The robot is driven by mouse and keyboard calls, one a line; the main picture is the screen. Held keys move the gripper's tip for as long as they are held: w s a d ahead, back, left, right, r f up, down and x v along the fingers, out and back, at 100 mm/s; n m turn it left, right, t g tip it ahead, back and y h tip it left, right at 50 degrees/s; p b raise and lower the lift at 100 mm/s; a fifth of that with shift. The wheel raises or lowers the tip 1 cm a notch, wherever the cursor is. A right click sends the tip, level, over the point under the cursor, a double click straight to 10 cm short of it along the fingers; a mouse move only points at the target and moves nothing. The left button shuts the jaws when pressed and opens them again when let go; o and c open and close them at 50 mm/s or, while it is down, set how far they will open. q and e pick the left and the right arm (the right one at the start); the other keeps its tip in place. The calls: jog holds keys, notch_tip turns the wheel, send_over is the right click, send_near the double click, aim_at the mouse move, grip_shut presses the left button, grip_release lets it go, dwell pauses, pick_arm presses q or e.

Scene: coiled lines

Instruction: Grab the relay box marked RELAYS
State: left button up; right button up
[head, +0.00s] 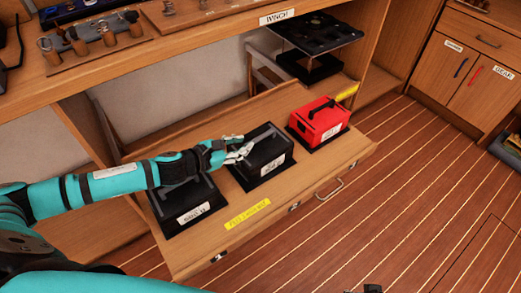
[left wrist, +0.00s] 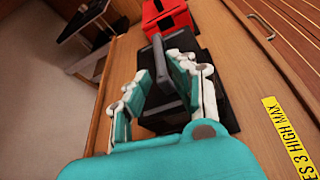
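Three lidded boxes with top handles sit in a row on a pulled-out wooden drawer (head: 300,179): a black box at the left (head: 190,207), a black box in the middle (head: 268,164) and a red box at the right (head: 322,122). Each has a white front label; I cannot read RELAYS surely on any. My left gripper (head: 243,150) is open at the middle box. In the left wrist view its fingers (left wrist: 165,68) stand on either side of that box's black handle (left wrist: 181,78), not visibly closed on it. My right gripper is not recognisable.
A wooden counter (head: 225,45) overhangs the drawer's back, with a WINCH label on its edge. A raised black tray (head: 318,36) stands behind the red box. Cabinets (head: 470,70) are at the right. The striped floor (head: 400,200) before the drawer is clear.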

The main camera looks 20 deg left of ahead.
aim_at(255, 140)
pick_arm(q)
jog(key=x, duration=0.5)
jog(key=shift+w+d+b, duration=0.1)
jog(key=shift+d+b, duration=0.05)
jog(key=shift+b, duration=0.15)
jog(key=shift+w+d+f, duration=0.15)
jog(key=shift+w, duration=0.15)
pick_arm(e)
notch_tip(255, 140, up, 3)
jog(key=shift+f, duration=0.2)
pick_arm(q)
grip_shut()
pick_arm(e)
jog(key=shift+f, duration=0.1)
